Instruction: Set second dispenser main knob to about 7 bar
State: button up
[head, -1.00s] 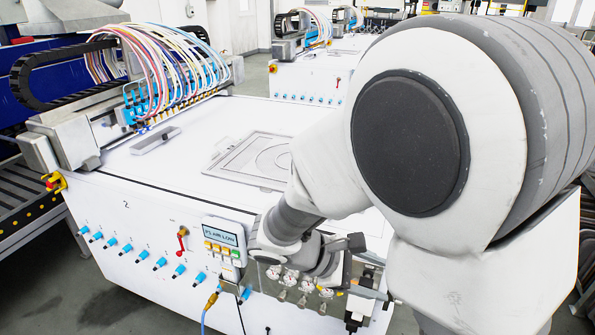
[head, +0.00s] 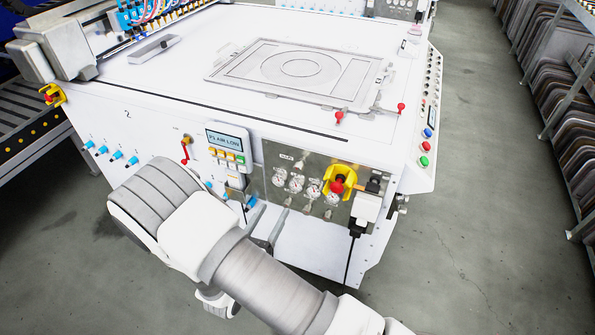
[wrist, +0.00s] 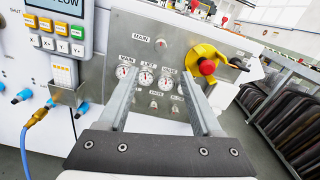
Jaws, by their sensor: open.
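The machine marked 2 carries a grey gauge panel (head: 348,172) on its front. In the wrist view the panel shows a row of small round white gauges (wrist: 146,78) with labels above them, one reading MAIN. The needle readings are too small to make out. A small knob (wrist: 161,43) sits beside a larger MAIN label, high on the panel. Smaller knobs (wrist: 153,104) show below the gauges, partly between my fingers. My gripper (head: 268,231) is open and empty, in front of and below the panel. In the wrist view its fingers (wrist: 158,84) frame the gauges.
A yellow and red switch (head: 340,181) sticks out right of the gauges. Racks (head: 565,110) stand right, across open floor.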

aim_at(297, 170)
jog(key=b+x, duration=0.1)
jog(key=x, duration=1.6)
jog(key=shift+d, duration=0.1)
jog(key=shift+c, duration=0.3)
grip_shut()
